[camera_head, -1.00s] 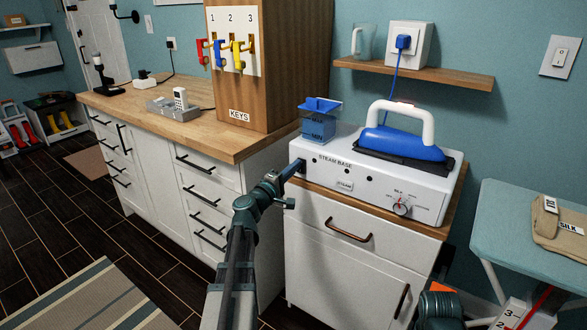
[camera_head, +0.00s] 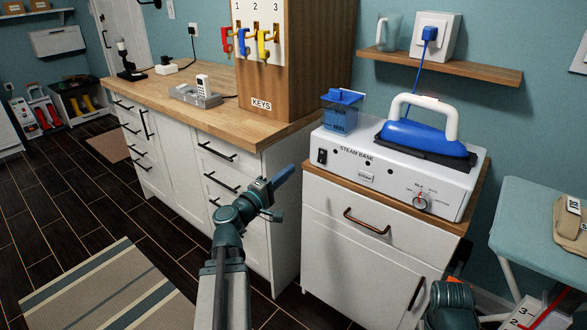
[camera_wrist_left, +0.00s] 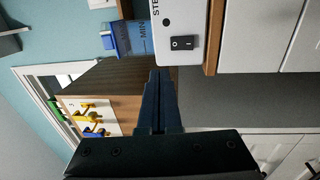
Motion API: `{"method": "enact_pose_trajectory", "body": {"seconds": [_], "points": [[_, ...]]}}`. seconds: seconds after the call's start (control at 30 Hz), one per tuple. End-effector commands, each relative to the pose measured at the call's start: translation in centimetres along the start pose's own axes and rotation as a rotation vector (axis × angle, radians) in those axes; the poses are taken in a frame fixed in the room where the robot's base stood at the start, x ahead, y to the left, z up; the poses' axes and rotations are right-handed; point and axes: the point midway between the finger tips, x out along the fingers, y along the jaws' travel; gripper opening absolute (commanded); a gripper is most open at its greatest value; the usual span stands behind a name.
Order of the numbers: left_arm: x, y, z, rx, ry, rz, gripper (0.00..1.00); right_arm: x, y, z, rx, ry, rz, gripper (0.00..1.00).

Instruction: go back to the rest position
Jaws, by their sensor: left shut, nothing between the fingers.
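My left gripper (camera_head: 285,175) is shut and empty. Its dark blue fingers point up and right, in front of the gap between the long counter and the steam cabinet. In the left wrist view the closed fingers (camera_wrist_left: 156,105) point at the end of the steam base (camera_wrist_left: 183,25), below its black switch (camera_wrist_left: 182,43). In the head view the white steam base (camera_head: 345,172) is to the right of the fingertips, with a visible gap. Its switch (camera_head: 322,156) shows uncovered. My right gripper is not visible; only a teal part of my right arm shows at the bottom right.
A blue iron (camera_head: 425,138) rests on the steam base beside a blue water tank (camera_head: 341,115). The key cabinet (camera_head: 310,60) stands on the wooden counter (camera_head: 215,120). A blue-green ironing table (camera_head: 530,230) is at right. The floor at left is open around a striped rug (camera_head: 95,290).

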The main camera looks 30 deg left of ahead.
Motion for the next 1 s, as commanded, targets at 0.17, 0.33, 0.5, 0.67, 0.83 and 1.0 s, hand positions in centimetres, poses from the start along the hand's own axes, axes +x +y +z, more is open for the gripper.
{"method": "enact_pose_trajectory", "body": {"seconds": [0.17, 0.33, 0.5, 0.67, 0.83, 1.0], "points": [[-0.2, 0.0, 0.0, 0.0, 0.0, 0.0, 0.0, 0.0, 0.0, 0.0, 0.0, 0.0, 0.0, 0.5], [-0.1, 0.0, 0.0, 0.0, 0.0, 0.0, 0.0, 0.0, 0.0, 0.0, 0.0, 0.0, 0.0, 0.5], [-0.1, 0.0, 0.0, 0.0, 0.0, 0.0, 0.0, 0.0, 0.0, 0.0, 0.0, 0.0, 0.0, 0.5], [0.4, 0.2, 1.0, 0.012, -0.026, -0.015, 0.0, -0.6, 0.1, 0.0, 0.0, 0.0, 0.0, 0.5], [3.0, 0.2, 8.8, 0.112, -0.23, -0.134, 0.0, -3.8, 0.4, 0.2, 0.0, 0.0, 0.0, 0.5], [3.8, -1.2, 21.1, 0.3, -0.579, -0.345, 0.0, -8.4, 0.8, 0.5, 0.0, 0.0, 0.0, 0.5]]}}
